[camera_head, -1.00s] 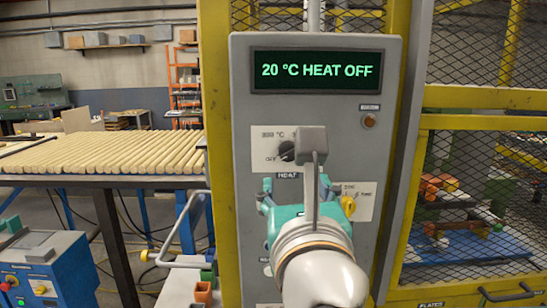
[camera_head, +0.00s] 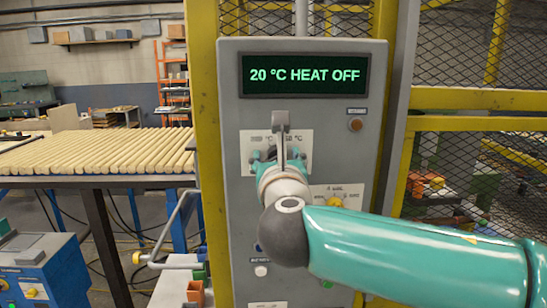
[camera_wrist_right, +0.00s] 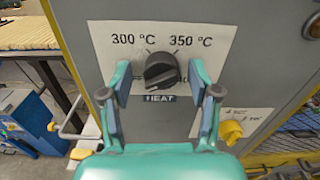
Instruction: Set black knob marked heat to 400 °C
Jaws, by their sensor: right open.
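The black knob (camera_wrist_right: 161,71) sits on a white label plate (camera_wrist_right: 105,45) marked 300 °C and 350 °C, with HEAT below it; other markings are partly covered by my fingers. My right gripper (camera_wrist_right: 158,82) is open, its fingers on either side of the knob in the wrist view, with a gap visible around it. In the head view my right gripper (camera_head: 272,158) is in front of the knob and hides it. The display (camera_head: 304,76) reads 20 °C HEAT OFF. My left gripper is not in view.
A yellow knob (camera_wrist_right: 229,131) with its own label is to the lower right of the black knob. A round button (camera_head: 355,125) sits below the display. A table of turned wood rods (camera_head: 95,152) stands at the left, and a mesh cage (camera_head: 470,60) at the right.

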